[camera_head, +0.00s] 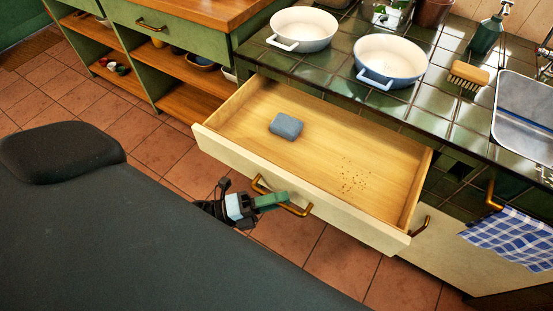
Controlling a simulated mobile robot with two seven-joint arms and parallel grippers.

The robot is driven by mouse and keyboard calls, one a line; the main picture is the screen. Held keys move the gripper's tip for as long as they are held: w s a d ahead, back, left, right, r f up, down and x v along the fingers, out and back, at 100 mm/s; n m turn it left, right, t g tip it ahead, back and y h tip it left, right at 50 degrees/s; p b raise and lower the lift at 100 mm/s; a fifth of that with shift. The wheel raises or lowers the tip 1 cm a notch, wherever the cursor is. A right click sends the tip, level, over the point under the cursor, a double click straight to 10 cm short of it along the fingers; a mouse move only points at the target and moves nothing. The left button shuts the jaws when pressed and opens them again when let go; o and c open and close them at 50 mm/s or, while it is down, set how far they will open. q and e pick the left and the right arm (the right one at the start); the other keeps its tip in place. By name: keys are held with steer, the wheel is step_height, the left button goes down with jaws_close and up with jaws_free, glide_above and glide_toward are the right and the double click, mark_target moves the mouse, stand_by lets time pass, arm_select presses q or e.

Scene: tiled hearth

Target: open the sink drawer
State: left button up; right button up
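The drawer (310,205) under the green tiled counter is pulled far out, with its wooden inside in view. It has a cream front and a brass bar handle (296,208). A blue-grey sponge (286,126) lies inside toward the left back, and brown crumbs (353,178) lie right of the middle. My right gripper is out of view.
Two pans, one white (303,30) and one blue (391,62), a brush (468,76) and a metal sink (526,112) are on the counter. A checked towel (512,238) hangs at right. Open shelves (190,70) stand left. Tiled floor (160,148) is clear before the shelves.

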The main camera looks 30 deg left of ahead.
arm_select(q)
steer(key=b+v, duration=0.1)
steer(key=v, duration=0.6)
steer(key=shift+s+a, duration=0.25)
steer(key=shift+a, duration=0.05)
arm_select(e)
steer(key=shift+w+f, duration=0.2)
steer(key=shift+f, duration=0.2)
arm_select(q)
steer(key=shift+f, duration=0.1)
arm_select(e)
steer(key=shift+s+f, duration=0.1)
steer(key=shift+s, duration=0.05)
